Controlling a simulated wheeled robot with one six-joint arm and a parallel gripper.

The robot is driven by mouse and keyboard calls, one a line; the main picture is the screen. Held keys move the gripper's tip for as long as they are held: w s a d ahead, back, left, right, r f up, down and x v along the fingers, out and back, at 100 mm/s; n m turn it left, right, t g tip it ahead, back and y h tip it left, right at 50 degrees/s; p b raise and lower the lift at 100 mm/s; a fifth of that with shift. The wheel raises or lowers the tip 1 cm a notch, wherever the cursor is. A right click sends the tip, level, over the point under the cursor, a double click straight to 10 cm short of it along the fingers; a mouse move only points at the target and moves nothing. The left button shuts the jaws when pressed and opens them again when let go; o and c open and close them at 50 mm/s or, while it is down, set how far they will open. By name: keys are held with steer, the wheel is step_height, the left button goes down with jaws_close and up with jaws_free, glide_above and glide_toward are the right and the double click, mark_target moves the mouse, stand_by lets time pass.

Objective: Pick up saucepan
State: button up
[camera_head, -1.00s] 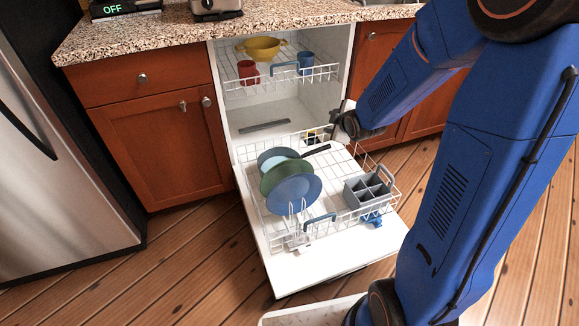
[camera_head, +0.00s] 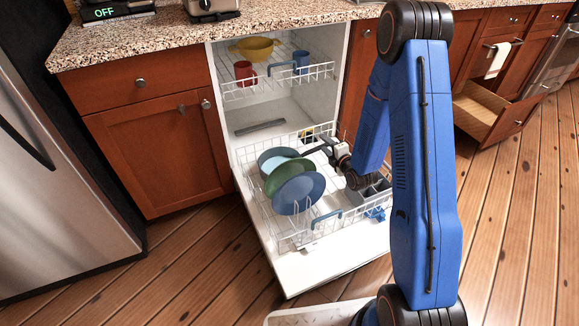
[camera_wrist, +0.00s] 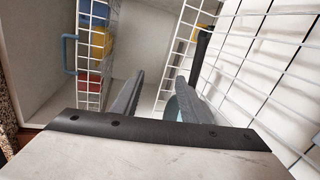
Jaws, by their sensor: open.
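A grey-blue rounded body (camera_head: 270,158), which I take to be the saucepan, stands behind the green plate in the lower dishwasher rack. The plates hide much of it. In the wrist view a dark handle (camera_wrist: 202,45) shows beyond my right finger, with a bit of the grey-blue body (camera_wrist: 184,104) below it. My gripper (camera_head: 322,146) is open and empty over the back right of the lower rack, just right of the saucepan. In the wrist view its two fingers (camera_wrist: 158,78) are apart. I cannot tell whether a finger touches the handle.
The lower rack (camera_head: 285,238) also holds a green plate (camera_head: 284,176), a blue plate (camera_head: 298,194) and a grey cutlery basket (camera_head: 376,188). The upper rack (camera_head: 300,79) above holds a yellow bowl (camera_head: 257,48), a red cup (camera_head: 245,72) and a blue cup (camera_head: 301,62).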

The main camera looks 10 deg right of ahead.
steer(key=f, duration=0.1)
glide_toward(315, 151)
steer(key=shift+w+f, duration=0.4)
steer(key=shift+f, duration=0.1)
steer(key=shift+w+a, duration=0.25)
steer(key=shift+w, duration=0.4)
steer(key=shift+x, duration=3.1)
steer(key=shift+r, duration=0.1)
jaws_close()
